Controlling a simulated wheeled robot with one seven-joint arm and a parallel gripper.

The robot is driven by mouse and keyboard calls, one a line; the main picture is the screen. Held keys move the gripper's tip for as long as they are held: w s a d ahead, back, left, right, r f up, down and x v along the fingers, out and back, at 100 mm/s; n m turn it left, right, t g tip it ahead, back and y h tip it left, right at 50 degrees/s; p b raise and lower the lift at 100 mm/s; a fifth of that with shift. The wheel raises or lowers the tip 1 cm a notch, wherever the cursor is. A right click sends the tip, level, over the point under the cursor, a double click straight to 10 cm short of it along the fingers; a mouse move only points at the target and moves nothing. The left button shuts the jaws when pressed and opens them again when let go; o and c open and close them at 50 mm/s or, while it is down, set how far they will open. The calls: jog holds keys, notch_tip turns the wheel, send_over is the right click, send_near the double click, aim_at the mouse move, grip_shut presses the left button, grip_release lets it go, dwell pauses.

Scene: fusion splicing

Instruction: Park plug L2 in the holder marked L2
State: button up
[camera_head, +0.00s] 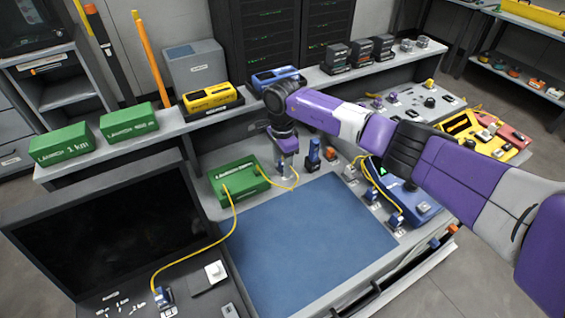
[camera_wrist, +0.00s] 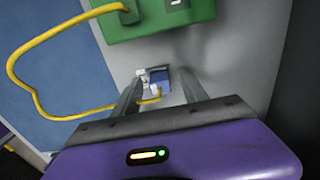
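My gripper (camera_head: 286,172) points down at the bench just right of the green launch box (camera_head: 240,182). In the wrist view my gripper (camera_wrist: 160,82) has its two fingers apart, with a small blue and white plug (camera_wrist: 159,77) between or just beyond the tips. A gap shows on its right side. A yellow cable (camera_wrist: 20,85) loops from the green box to this plug. Another yellow cable from the box runs to a blue plug (camera_head: 163,297) at the lower left. No L2 marking is readable, so I cannot tell which plug or holder is L2.
The blue mat (camera_head: 305,245) is clear. A blue splicer (camera_head: 410,200) with small plugs and holders stands to its right. A small blue device (camera_head: 314,152) stands close right of my gripper. A dark monitor (camera_head: 110,230) is at left. A shelf with boxes runs behind.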

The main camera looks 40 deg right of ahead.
notch_tip(320, 180, up, 8)
jog(key=shift+f+b, duration=0.1)
jog(key=shift+b, duration=0.25)
dwell(0.4)
